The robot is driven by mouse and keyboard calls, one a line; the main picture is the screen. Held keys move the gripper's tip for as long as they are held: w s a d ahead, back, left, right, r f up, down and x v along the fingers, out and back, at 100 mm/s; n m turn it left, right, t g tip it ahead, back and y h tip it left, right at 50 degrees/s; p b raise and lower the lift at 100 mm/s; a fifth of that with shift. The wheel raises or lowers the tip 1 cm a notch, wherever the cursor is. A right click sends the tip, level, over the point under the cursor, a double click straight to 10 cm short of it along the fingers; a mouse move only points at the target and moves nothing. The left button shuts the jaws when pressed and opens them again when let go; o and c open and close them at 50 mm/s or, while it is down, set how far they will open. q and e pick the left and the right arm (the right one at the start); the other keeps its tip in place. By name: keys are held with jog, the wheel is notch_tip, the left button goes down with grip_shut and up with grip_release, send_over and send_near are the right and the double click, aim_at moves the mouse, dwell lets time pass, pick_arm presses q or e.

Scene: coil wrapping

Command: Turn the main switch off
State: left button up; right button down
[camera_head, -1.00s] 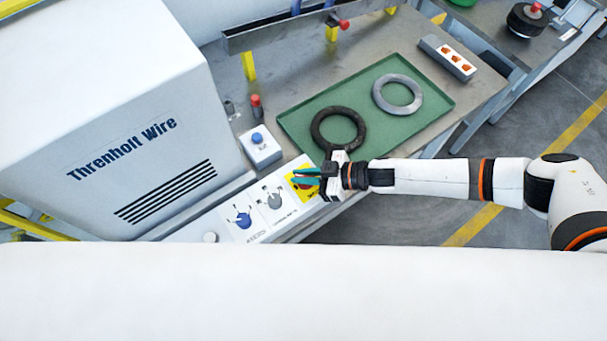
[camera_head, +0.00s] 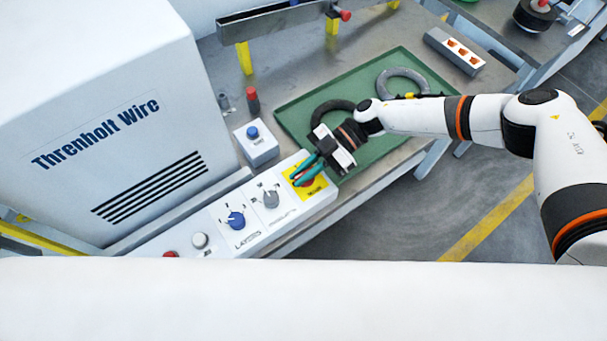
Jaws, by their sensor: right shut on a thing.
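The main switch, a red knob (camera_head: 308,183) on a yellow plate (camera_head: 315,187), sits at the right end of the white control panel (camera_head: 258,231). My right gripper (camera_head: 299,179) reaches over it from the upper right, with its teal fingers down at the knob. The fingers are shut on the knob and hide much of it, so its exact angle cannot be read. My left gripper is not in view.
Beside the switch are a grey dial (camera_head: 270,198), a blue dial (camera_head: 236,220) and a white button (camera_head: 200,240). A box with a blue button (camera_head: 253,133) stands behind. A green tray (camera_head: 291,113) holds two rings, partly under my arm.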

jog(key=shift+s+r+n+g, duration=0.1)
jog(key=shift+n+g, duration=0.2)
jog(key=shift+g, duration=0.1)
jog(key=c, duration=1.5)
grip_release()
jog(key=shift+a, duration=0.1)
jog(key=shift+o, duration=0.2)
jog(key=shift+w+d+b, duration=0.3)
jog(key=shift+d, duration=0.05)
jog(key=b+v, duration=0.3)
jog(key=v, duration=0.8)
jog(key=shift+r, duration=0.3)
